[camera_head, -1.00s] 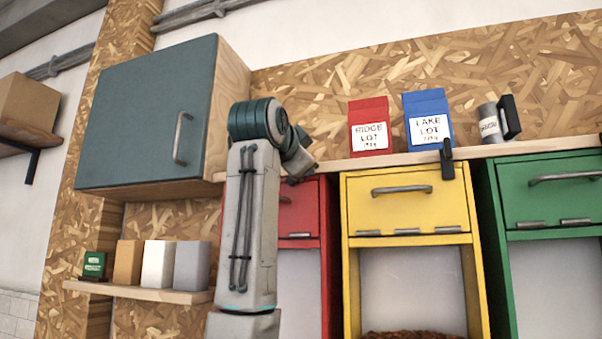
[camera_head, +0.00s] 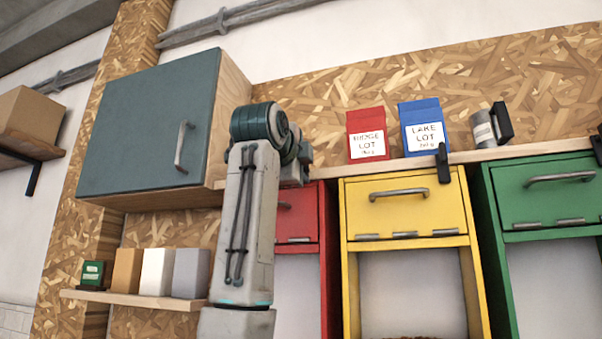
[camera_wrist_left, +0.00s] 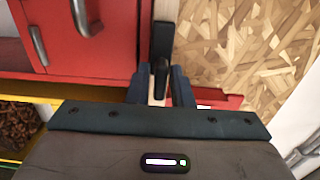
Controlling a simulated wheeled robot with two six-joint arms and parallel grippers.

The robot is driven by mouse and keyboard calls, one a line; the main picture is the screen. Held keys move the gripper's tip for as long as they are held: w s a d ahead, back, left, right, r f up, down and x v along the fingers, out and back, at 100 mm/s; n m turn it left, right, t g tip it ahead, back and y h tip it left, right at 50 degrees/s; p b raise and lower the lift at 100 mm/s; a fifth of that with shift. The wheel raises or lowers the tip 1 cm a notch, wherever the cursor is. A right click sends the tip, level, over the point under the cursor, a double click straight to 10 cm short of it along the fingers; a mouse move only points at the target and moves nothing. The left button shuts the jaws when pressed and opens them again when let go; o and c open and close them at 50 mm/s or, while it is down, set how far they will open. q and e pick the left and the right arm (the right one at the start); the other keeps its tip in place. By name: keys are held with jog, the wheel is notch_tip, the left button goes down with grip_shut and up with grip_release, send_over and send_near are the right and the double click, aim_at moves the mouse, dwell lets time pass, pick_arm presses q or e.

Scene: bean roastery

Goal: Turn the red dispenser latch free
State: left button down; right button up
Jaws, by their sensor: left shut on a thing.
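The red dispenser (camera_head: 303,215) stands left of the yellow one in the head view, partly behind my left arm. Its red front also shows at the left of the left wrist view (camera_wrist_left: 85,48). Its dark latch (camera_wrist_left: 161,45) shows in the left wrist view at the pale wood strip and appears lined up with that strip. My left gripper (camera_wrist_left: 160,88) is shut on the lower end of the latch, one finger on each side. In the head view, my left wrist and forearm hide the latch and the fingertips. My right gripper is in neither view.
The yellow dispenser (camera_head: 405,205) and green dispenser (camera_head: 548,195) stand to the right, with a dark latch (camera_head: 443,163) above the yellow one. A red bag (camera_head: 367,122), blue bag (camera_head: 420,112) and grey canister (camera_head: 483,130) stand on the shelf. A teal cabinet (camera_head: 145,125) hangs close left.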

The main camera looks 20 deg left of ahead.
pick_arm(q)
jog(key=shift+f, duration=0.15)
dwell(0.3)
jog(key=c, duration=1.5)
grip_release()
jog(key=shift+s, duration=0.15)
jog(key=s+b, duration=0.5)
jog(key=s, duration=0.5)
jog(key=shift+s+a, duration=0.15)
jog(key=shift+s, duration=0.1)
